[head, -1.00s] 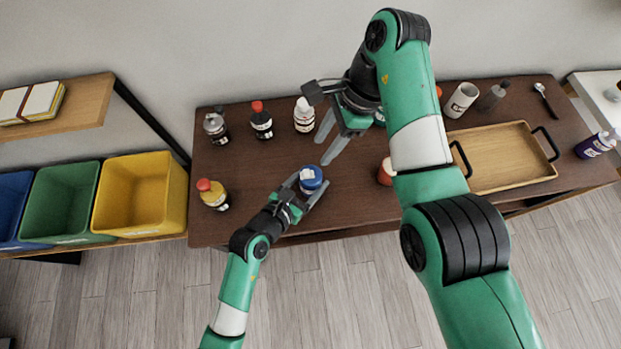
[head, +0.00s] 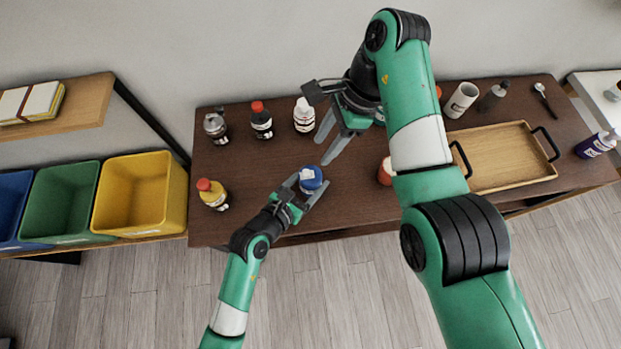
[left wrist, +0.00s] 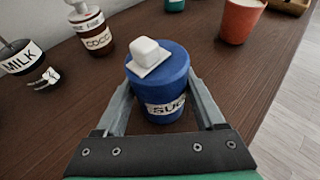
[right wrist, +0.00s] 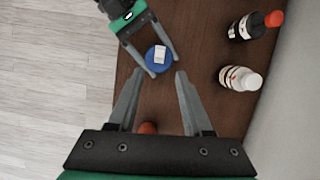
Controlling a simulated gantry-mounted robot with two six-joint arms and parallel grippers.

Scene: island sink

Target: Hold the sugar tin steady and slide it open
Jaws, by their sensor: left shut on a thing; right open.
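The sugar tin (head: 312,178) is a blue cylinder with a white square knob on its lid and a label reading SUG; it stands upright near the table's front edge. In the left wrist view the tin (left wrist: 158,88) sits between my left fingers, its lid on top. My left gripper (head: 307,192) is shut on the tin's sides. My right gripper (head: 336,150) is open and empty, behind and to the right of the tin. In the right wrist view the tin (right wrist: 158,58) lies beyond my right fingertips (right wrist: 159,72), apart from them.
Bottles marked milk (left wrist: 30,65) and coco (left wrist: 92,28) stand on the table. A yellow bottle (head: 211,194) is at the left and an orange cup (head: 385,171) right of the tin. A wooden tray (head: 505,158) lies at the right.

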